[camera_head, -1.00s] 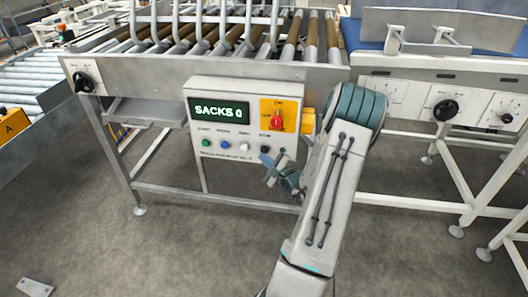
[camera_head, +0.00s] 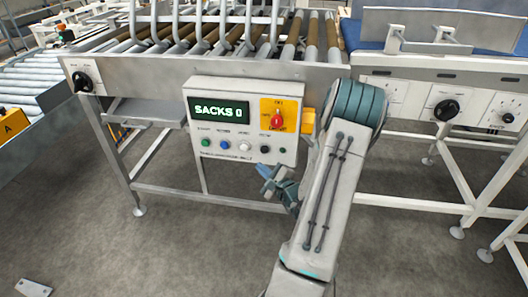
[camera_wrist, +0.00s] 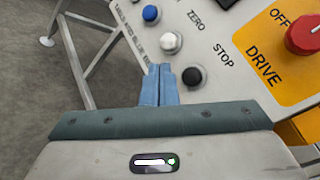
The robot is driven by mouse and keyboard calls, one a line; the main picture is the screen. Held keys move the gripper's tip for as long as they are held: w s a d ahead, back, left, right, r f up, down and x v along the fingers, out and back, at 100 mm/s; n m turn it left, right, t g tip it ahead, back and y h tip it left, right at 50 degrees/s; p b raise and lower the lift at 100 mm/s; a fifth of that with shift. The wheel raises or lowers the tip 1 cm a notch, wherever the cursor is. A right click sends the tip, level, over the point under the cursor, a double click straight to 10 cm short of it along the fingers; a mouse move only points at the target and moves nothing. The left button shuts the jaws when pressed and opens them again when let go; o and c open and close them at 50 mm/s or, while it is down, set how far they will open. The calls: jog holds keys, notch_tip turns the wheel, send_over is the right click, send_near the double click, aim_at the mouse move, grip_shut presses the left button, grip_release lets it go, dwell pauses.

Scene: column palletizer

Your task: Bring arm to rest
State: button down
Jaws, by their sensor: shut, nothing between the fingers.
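My gripper (camera_head: 264,169) is in front of the lower edge of the control box (camera_head: 195,135), below its button row, and my arm reaches up from the bottom of the head view. In the wrist view the two blue fingers (camera_wrist: 159,72) are side by side and shut, with nothing between them. Their tips appear just below the white button (camera_wrist: 170,42) and left of the black STOP button (camera_wrist: 194,76). I cannot tell the exact gap to the panel. The display (camera_head: 219,111) reads "SACKS 0".
The red rotary switch (camera_head: 277,121) sits on a yellow plate, with its DRIVE label in the wrist view (camera_wrist: 264,66). A roller conveyor (camera_head: 290,72) stands behind the box, with a blue belt conveyor (camera_head: 372,34) at right. Open floor (camera_head: 100,255) lies at front left.

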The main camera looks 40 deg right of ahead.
dwell(0.4)
jog(key=s+a+r+n+g+y+p, duration=0.1)
jog(key=a+r+n+g+y+p, duration=0.25)
jog(key=a, duration=0.55)
jog(key=s+a+r+n+g+y, duration=0.1)
jog(key=a+r+n+g+y, duration=0.2)
jog(key=a+r+n+y, duration=0.45)
jog(key=s+a+r+n+g+y+p, duration=0.15)
jog(key=a+r+n+g, duration=0.25)
jog(key=a, duration=0.7)
jog(key=s+a+r+n+g+h+p, duration=0.4)
jog(key=s+a+r+n+g, duration=0.15)
jog(key=s, duration=0.35)
jog(key=s+d+r+n+t+h+p, duration=0.1)
jog(key=s+d+r+n+h+p, duration=0.3)
jog(key=r+n+h, duration=0.2)
notch_tip(320, 180, up, 2)
jog(key=shift+s+t+h, duration=0.15)
jog(key=shift+t+h, duration=0.15)
jog(key=shift+h, duration=0.35)
